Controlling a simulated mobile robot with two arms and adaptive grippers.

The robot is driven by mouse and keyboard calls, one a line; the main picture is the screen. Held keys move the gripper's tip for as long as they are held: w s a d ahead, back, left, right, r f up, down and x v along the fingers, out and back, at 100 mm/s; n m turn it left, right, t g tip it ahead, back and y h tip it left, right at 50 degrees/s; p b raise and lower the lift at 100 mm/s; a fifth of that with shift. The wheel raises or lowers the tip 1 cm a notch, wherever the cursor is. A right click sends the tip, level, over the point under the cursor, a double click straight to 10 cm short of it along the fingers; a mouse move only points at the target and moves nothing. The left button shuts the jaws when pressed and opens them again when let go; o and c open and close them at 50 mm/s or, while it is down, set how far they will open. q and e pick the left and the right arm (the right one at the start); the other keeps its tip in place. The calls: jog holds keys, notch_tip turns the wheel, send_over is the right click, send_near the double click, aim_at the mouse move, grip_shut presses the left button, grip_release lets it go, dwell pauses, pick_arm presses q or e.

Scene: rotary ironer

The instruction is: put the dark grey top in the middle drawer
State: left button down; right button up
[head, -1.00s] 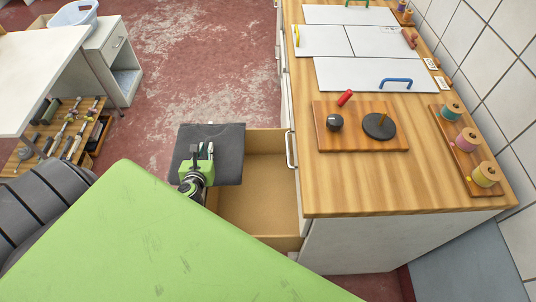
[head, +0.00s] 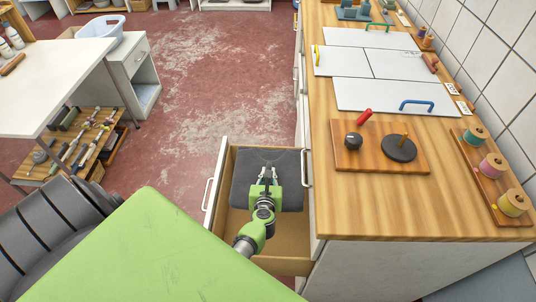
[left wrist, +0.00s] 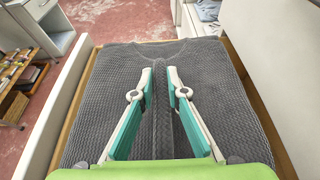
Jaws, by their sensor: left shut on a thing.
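The dark grey top (head: 290,162) is folded into a flat pad and lies level within the far part of the open drawer (head: 294,265), between its walls. Whether it rests on the drawer floor I cannot tell. The drawer front with its white handle (head: 208,194) stands to the left. My left gripper (head: 267,180) is over the drawer, shut on a raised ridge of the top. In the left wrist view the fingers (left wrist: 159,75) pinch the ribbed cloth (left wrist: 105,90) near its middle. My right gripper is not in view.
The wooden counter (head: 350,205) rises along the drawer's right side, with another handle (head: 306,168) on its front. On it are a board with a knob (head: 376,147), spools (head: 491,167) and white panels (head: 395,96). A white table (head: 40,90) stands left; red floor (head: 215,80) is clear.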

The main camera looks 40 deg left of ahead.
pick_arm(q)
notch_tip(320, 180, down, 13)
jog(key=b, duration=0.6)
jog(key=shift+a+f, duration=0.1)
jog(key=shift+f+b, duration=0.6)
jog(key=shift+b, duration=0.3)
jog(key=c, duration=2)
grip_release()
